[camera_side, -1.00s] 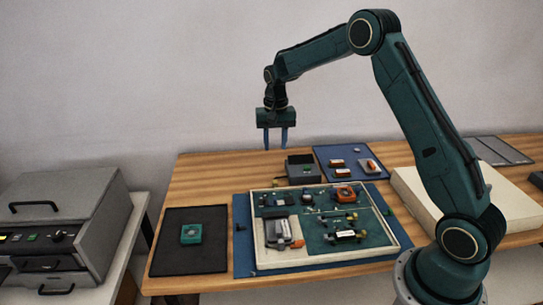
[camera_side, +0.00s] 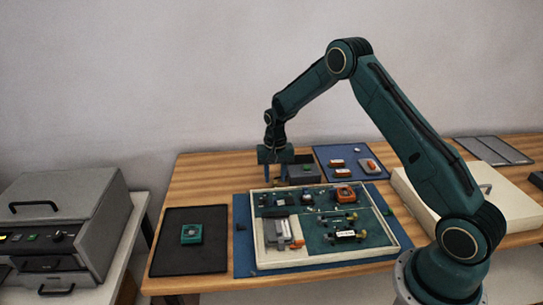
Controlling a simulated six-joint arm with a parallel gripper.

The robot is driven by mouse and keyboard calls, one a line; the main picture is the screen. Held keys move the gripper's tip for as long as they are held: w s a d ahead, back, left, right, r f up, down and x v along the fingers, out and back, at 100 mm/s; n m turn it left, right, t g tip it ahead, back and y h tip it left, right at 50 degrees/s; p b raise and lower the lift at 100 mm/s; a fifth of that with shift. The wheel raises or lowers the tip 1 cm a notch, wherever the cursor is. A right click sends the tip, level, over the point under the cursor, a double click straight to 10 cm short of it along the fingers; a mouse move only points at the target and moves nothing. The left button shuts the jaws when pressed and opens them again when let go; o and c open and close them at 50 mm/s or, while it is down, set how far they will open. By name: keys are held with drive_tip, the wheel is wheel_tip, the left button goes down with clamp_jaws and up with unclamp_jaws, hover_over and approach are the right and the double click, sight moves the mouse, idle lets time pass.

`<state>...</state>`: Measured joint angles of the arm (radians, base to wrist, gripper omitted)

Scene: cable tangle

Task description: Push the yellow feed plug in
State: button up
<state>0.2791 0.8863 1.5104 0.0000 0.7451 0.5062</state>
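The cream-rimmed board (camera_side: 257,258) lies on a blue mat in the middle of the table and carries several small parts. A small part with yellowish ends (camera_side: 346,235) sits at its lower right; I cannot tell whether it is the yellow feed plug. No cable or socket is clear at this size. My gripper (camera_side: 276,182) points down behind the board's back edge, beside the left end of a dark grey box (camera_side: 305,172). Its two fingers are apart with nothing visible between them. Whether the fingertips touch anything is unclear.
A black mat (camera_side: 188,257) with a green block (camera_side: 191,234) lies at left. A blue mat (camera_side: 335,152) with small orange and grey parts lies at the back. A large cream case (camera_side: 420,205) stands right. Bare wood shows at the back left.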

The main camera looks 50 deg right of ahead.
drive_tip(key=shift+f, duration=0.7)
clamp_jaws()
drive_tip(key=shift+s+a, duration=0.7)
unclamp_jaws()
drive_tip(key=shift+r, duration=0.1)
